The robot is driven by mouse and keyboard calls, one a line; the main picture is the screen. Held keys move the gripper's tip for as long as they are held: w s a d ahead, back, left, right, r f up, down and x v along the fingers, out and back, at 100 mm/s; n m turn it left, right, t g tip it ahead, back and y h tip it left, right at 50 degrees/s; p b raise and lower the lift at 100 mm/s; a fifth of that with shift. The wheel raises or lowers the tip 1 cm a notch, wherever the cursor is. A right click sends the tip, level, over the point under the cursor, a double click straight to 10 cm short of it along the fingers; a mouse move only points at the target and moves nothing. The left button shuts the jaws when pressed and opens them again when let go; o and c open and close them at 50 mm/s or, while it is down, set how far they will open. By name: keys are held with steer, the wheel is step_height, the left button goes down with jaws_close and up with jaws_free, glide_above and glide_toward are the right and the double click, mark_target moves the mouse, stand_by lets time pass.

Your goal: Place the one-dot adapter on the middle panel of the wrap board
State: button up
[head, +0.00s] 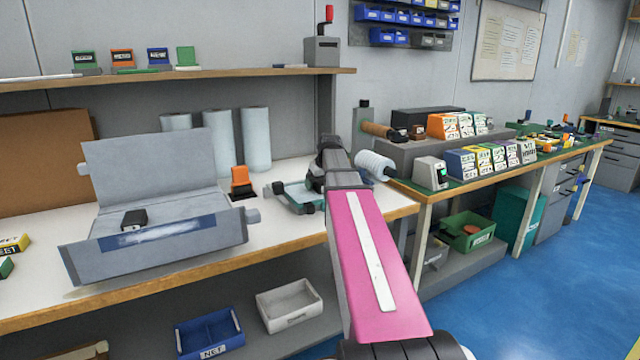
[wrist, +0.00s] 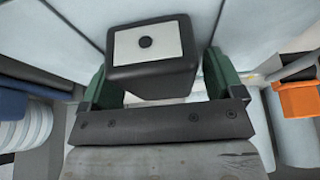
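In the wrist view a black one-dot adapter (wrist: 150,75), with a white label and one black dot, sits between the green fingers of my gripper (wrist: 158,80). The fingers flank it closely on both sides and appear closed on it. The wrap board (head: 90,265) is a grey folding board on the left of the white bench in the head view, its rear panel standing up. Another small black block (head: 134,219) sits on its middle panel, left of centre; its marking is too small to read. My gripper lies right of the board; its fingers cannot be made out clearly in the head view.
An orange holder (head: 240,179) stands right of the board, with white rolls (head: 255,143) behind it. A grey-teal item lies by my arm. A white spool (head: 374,165) and a row of coloured boxes (head: 463,166) stand to the right.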

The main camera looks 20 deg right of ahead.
steer(key=shift+r, duration=0.1)
steer(key=v, duration=1.2)
